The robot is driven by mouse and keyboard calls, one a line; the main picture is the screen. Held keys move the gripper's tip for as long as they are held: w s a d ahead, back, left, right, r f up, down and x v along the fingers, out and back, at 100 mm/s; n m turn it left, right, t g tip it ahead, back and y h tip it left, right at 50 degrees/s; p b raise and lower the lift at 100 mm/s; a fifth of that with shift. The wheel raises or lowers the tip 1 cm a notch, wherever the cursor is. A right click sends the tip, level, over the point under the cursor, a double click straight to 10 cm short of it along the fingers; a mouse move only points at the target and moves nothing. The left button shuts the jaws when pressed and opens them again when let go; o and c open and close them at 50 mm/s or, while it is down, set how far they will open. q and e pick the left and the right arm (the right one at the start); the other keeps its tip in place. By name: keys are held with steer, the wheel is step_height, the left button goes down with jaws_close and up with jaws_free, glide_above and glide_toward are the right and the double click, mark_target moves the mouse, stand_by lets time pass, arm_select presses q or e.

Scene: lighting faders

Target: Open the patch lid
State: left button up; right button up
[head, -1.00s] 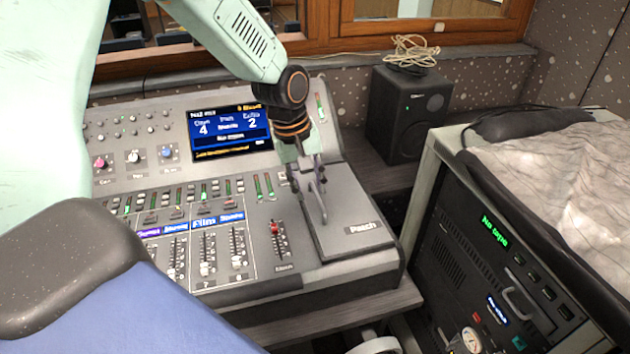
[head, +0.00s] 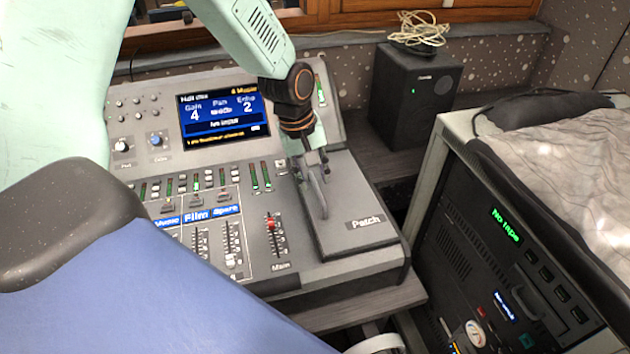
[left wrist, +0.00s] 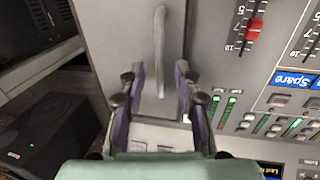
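The patch lid (head: 350,190) is a flat dark grey panel labelled "Patch" at the right end of the mixing console. It lies closed. Its grey bar handle (left wrist: 160,45) runs lengthwise on the lid in the left wrist view. My left gripper (head: 312,178) is over the lid, pointing down at the handle. In the left wrist view my left gripper (left wrist: 160,92) is open, with one finger on each side of the handle's line and visible gaps to both. Contact with the lid cannot be told. My right gripper is not in view.
The console's screen (head: 223,119) and red main fader (head: 271,226) are left of the lid. A black speaker (head: 414,98) with a coiled cable stands behind, right. A rack unit (head: 505,265) stands at right, a gap between it and the console.

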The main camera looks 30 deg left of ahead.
arm_select(q)
steer(key=shift+w+d+f, duration=0.1)
steer(key=shift+d+f, duration=0.05)
steer(key=shift+f, duration=1.05)
steer(key=shift+w, duration=0.1)
jaws_close()
